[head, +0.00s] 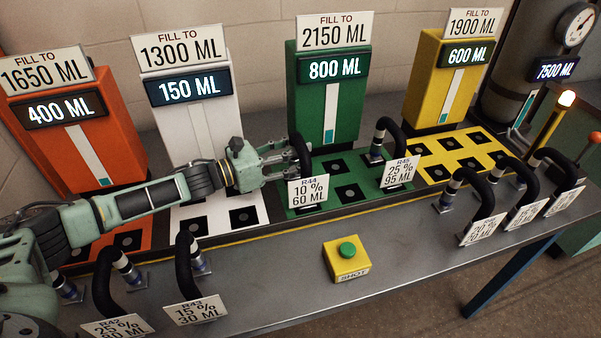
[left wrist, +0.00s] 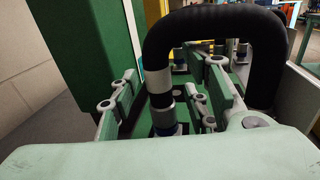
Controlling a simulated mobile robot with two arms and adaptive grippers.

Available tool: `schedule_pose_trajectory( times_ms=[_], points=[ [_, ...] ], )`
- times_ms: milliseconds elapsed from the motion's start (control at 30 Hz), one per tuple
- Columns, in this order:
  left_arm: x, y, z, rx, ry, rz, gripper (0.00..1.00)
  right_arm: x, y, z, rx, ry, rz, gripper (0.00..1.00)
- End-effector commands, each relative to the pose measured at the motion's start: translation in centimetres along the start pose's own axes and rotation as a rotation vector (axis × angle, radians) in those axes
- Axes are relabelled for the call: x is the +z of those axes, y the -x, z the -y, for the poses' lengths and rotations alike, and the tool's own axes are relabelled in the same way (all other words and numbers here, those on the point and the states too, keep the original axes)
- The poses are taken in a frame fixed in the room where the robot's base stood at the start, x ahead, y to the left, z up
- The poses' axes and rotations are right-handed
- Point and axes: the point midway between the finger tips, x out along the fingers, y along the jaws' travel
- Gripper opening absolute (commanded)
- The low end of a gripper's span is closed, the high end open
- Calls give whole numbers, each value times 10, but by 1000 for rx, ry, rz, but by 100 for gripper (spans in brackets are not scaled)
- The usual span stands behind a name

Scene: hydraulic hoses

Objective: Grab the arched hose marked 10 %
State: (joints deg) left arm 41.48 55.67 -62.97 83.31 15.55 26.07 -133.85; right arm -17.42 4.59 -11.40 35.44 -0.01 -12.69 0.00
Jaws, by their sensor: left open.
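The arched black hose marked 10 % (head: 303,152) stands on the green mat (head: 338,170), with its R44, 60 ML tag (head: 308,191) in front. My left gripper (head: 284,157) reaches in from the left at the hose. In the left wrist view the hose arch (left wrist: 215,22) fills the upper middle. Its near leg, with a silver and dark fitting (left wrist: 158,85), stands between the open fingers of my left gripper (left wrist: 165,103). I cannot tell whether the fingers touch it. My right gripper is not in view.
Another arched hose, marked 25 % (head: 388,135), stands farther right on the green mat. A green tank (head: 325,105) rises just behind. Several hoses stand along the front and right of the table (head: 270,270). A yellow box with a green button (head: 346,260) sits front centre.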

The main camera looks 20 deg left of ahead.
Motion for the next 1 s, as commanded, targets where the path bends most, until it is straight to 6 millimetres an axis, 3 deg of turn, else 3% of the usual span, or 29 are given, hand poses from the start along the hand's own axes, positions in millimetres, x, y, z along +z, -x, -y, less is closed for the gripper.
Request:
schedule_pose_trajectory(
  times_ms=[267, 733, 1000],
  points=[
    [0, -3, 0, 0, 0, -1, 42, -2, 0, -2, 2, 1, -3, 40],
    [0, -3, 0, 0, 0, -1, 1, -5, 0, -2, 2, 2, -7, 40],
    [2, -3, 0, 0, 0, 3, 0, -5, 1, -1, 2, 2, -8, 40]
  ],
)
